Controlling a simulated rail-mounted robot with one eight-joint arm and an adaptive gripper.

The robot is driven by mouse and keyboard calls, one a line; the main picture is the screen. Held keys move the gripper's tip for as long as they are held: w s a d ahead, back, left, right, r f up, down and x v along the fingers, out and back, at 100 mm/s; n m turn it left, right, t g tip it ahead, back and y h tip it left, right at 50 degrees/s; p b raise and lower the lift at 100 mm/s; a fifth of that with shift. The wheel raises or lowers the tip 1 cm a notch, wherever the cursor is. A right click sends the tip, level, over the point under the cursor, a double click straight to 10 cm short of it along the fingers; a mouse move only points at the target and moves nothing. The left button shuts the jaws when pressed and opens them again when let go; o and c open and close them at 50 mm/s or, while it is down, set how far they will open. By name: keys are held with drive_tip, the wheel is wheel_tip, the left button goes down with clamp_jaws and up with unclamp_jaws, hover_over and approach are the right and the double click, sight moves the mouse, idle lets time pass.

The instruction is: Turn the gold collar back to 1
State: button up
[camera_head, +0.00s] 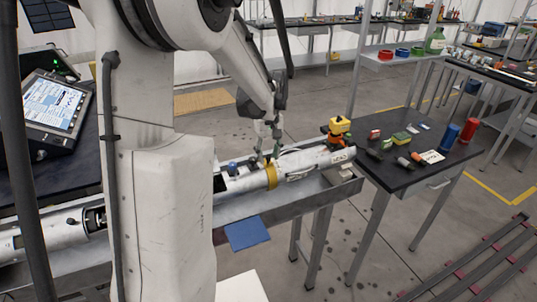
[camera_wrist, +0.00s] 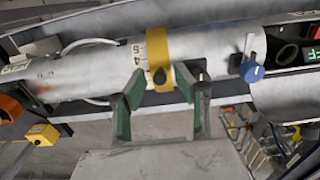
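The gold collar (camera_head: 271,176) is a band around a white tube (camera_head: 315,160) lying in a metal trough. In the wrist view the collar (camera_wrist: 156,48) has a dark round knob (camera_wrist: 160,77) low on its near side. The figures 4 and 5 show on the tube just left of the collar; I see no 1. My gripper (camera_head: 266,152) is at the tube by the collar. In the wrist view my gripper (camera_wrist: 161,78) has its green-padded fingers apart, one tip on each side of the knob. I cannot tell whether they touch it.
A blue knob (camera_wrist: 251,71) sticks out of the tube right of the collar. A thin pale cable (camera_wrist: 85,44) runs along the tube. A blue sheet (camera_head: 247,233) hangs in front.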

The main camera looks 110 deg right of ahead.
clamp_jaws()
drive_tip(key=shift+d, duration=0.3)
drive_tip(key=shift+d+f+b, duration=0.1)
drive_tip(key=shift+d+b, duration=1.1)
drive_tip(key=shift+b, duration=0.05)
drive_tip(key=shift+d+f+b, duration=0.3)
drive_tip(key=shift+d+b, duration=0.4)
drive_tip(key=shift+d, duration=0.25)
drive_tip(key=shift+d+f+b, duration=0.25)
drive_tip(key=shift+d+b, duration=0.45)
drive_tip(key=shift+d, duration=0.2)
drive_tip(key=shift+w+d, duration=0.1)
